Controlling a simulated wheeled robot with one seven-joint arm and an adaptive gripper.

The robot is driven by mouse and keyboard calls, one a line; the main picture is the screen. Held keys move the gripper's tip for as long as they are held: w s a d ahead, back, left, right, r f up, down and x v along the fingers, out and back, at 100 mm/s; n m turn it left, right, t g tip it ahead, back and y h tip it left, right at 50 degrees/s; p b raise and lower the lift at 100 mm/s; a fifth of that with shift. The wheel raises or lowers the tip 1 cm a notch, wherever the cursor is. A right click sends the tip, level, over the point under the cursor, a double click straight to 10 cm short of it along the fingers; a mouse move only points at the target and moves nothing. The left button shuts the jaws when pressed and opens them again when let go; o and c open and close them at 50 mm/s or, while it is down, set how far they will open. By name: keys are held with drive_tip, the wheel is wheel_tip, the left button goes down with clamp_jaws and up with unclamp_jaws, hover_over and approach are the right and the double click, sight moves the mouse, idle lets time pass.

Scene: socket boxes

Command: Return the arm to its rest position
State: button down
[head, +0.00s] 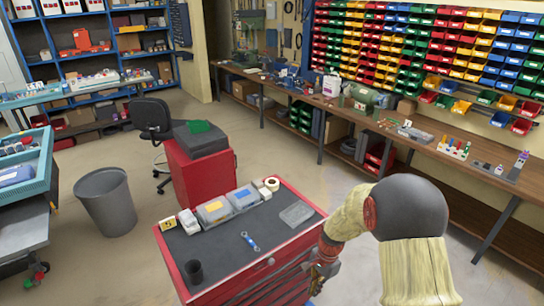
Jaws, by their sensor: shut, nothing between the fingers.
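My arm, in a pale cover with a dark rounded joint, comes in at the lower right of the head view. My gripper (318,276) hangs low beside the right side of the red tool cabinet (290,262). It is small and dark here and partly merges with the cabinet's shaded drawers. It is shut and holds nothing. I cannot tell whether it touches the cabinet.
The cabinet's dark top holds a black cup (195,271), a blue-and-grey tool (250,242), a clear tray (296,213), a tape roll (272,184) and labelled boxes (214,210). A grey bin (106,201) stands left. A long workbench (425,143) runs along the right. Floor between is clear.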

drive_tip(key=s+d+r+n+t+b, duration=0.2)
drive_tip(key=s+r+n+b, duration=0.3)
drive_tip(key=s+r, duration=0.6)
drive_tip(key=s+d+r+n+t+h+b, duration=0.1)
drive_tip(key=s+r+n+t+b, duration=0.3)
drive_tip(key=s+r, duration=0.6)
drive_tip(key=s+d+n+b, duration=0.1)
drive_tip(key=s+n+b, duration=0.1)
drive_tip(key=s+b, duration=0.1)
drive_tip(key=shift+s+r+t, duration=0.3)
drive_tip(key=shift+s+r, duration=0.05)
drive_tip(key=shift+s, duration=0.25)
drive_tip(key=c, duration=2.6)
unclamp_jaws()
